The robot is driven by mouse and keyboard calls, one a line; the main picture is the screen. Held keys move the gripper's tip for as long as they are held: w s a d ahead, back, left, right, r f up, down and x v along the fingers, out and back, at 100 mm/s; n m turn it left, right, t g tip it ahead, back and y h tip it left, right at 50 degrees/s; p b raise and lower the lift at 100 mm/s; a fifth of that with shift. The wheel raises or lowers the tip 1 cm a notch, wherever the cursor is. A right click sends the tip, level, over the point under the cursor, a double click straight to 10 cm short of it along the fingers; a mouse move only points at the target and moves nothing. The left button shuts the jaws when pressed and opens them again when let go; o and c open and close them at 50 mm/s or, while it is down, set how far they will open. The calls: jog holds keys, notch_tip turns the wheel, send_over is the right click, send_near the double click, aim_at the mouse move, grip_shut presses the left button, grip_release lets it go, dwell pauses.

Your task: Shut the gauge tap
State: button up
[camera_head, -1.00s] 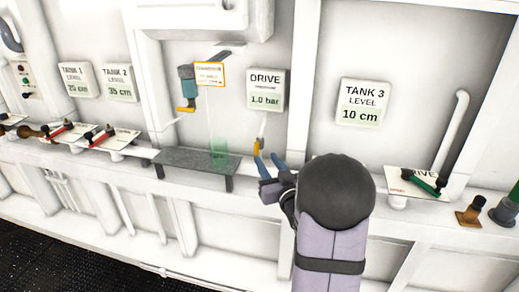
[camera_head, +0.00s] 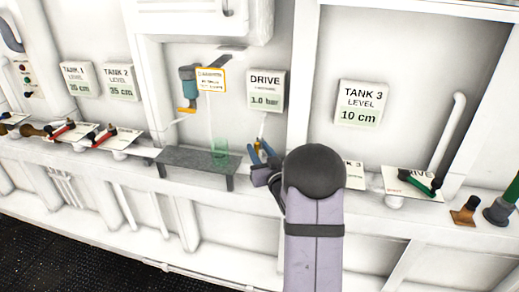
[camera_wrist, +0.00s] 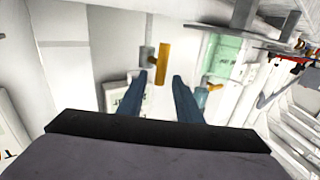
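The gauge tap, with a yellow-orange handle (camera_wrist: 161,65) on a grey stem, sits on the wall below the white drive gauge (camera_head: 265,90), which reads 1.0 bar. In the head view, the tap is small and partly hidden by my fingers. My gripper (camera_head: 262,153) is at the tap, over the ledge. In the wrist view, my gripper's (camera_wrist: 159,75) two blue fingers are apart, with the handle at the gap between their tips. I cannot tell whether either finger touches it.
A teal fitting with an orange handle (camera_head: 187,108) hangs left of the gauge. A translucent green vessel (camera_head: 220,152) stands on a dark grey shelf (camera_head: 195,162) left of my gripper. A green-handled valve (camera_head: 424,184) is on the ledge at right; red-handled valves (camera_head: 103,137) are at left.

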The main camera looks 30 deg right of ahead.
grip_shut()
jog(key=shift+f+b, duration=0.25)
jog(key=shift+b, duration=0.4)
jog(key=f+m+h+b, duration=0.1)
jog(key=m+h+b, duration=0.3)
jog(key=m+b, duration=0.3)
jog(key=f+m+h+b, duration=0.1)
jog(key=m+h+b, duration=0.4)
jog(key=b, duration=1.2)
jog(key=f+m+h+b, duration=0.1)
jog(key=m+h+b, duration=0.3)
jog(key=m+b, duration=0.7)
jog(key=shift+s+d+f+t+h+b, duration=0.3)
jog(key=shift+f+b, duration=0.1)
jog(key=shift+b, duration=0.25)
jog(key=shift+r+m, duration=0.1)
jog(key=shift+m, duration=0.6)
